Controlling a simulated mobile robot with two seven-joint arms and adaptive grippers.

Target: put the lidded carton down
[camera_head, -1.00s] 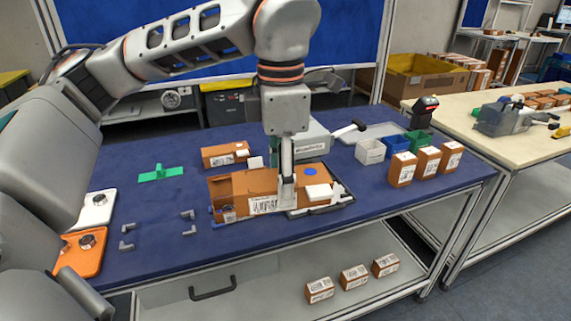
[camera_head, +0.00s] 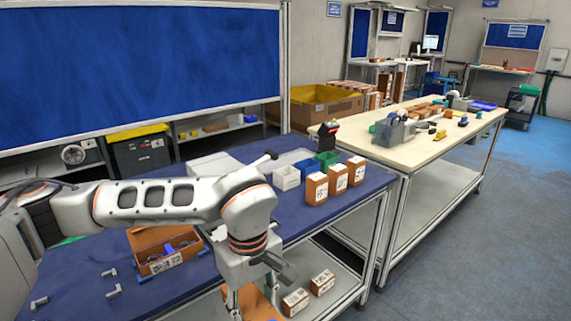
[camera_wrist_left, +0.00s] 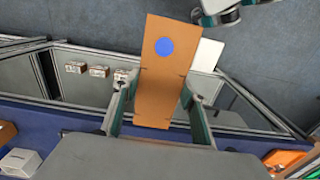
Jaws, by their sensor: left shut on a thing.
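The carton (camera_wrist_left: 166,75) is brown with a blue round spot on its face, and a white part shows beside it. In the left wrist view my left gripper (camera_wrist_left: 160,104) is shut on it, one finger on each side.
An open brown box (camera_head: 143,242) with blue pieces stands on the blue table (camera_head: 85,268). Three small cartons (camera_head: 337,179) stand at its right end near white, blue and green bins (camera_head: 286,177). Small cartons (camera_head: 322,282) lie on the lower shelf. Grey corner brackets (camera_head: 114,291) mark the left part.

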